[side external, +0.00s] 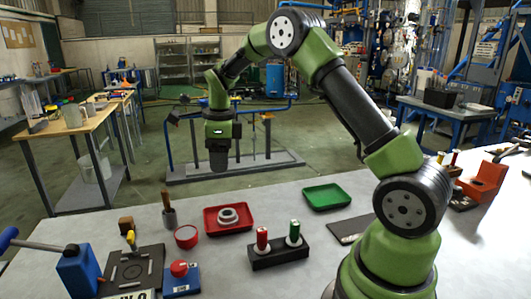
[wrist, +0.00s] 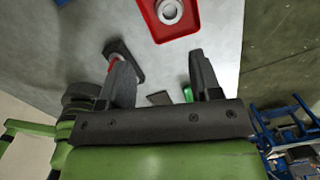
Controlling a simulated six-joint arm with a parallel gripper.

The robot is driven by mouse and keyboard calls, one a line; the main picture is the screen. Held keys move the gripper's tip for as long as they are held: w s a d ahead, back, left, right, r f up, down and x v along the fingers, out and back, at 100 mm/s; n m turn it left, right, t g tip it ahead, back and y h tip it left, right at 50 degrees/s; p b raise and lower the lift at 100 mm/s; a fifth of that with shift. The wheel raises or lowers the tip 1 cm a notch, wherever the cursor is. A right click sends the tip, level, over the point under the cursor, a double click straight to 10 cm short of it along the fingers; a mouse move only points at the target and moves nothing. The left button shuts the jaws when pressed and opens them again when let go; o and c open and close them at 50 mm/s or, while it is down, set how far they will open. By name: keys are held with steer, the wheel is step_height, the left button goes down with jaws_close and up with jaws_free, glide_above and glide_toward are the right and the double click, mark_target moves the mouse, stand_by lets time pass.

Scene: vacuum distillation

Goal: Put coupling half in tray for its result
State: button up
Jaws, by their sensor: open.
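The coupling half, a pale grey ring (side external: 229,215), lies in the red tray (side external: 212,226) on the bench. In the wrist view the ring (wrist: 170,11) shows at the top edge, partly cut off, inside the red tray (wrist: 188,29). The green tray (side external: 326,197) stands to the right and looks empty. My gripper (side external: 218,166) hangs pointing down in the side view, well above the bench. In the wrist view my gripper (wrist: 160,70) has its two fingers wide apart with nothing held between them. The ring lies beyond the fingertips, not touching them.
A black block (side external: 279,256) holds a red and a green cylinder, in front of the trays. A round red dish (side external: 186,236) and a cup with a handle (side external: 169,215) stand left of the red tray. A dark flat plate (side external: 350,230) lies right.

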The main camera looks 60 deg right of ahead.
steer(key=s+a+r+n+t, duration=0.3)
steer(key=s+a+r+n, duration=0.55)
steer(key=r+n, duration=0.35)
steer(key=s+a+r+n+t+y, duration=0.1)
steer(key=s+a+n, duration=0.4)
steer(key=s+n, duration=0.8)
steer(key=shift+s+t+y, duration=0.5)
steer(key=shift+s+t, duration=0.15)
steer(key=shift+t, duration=0.55)
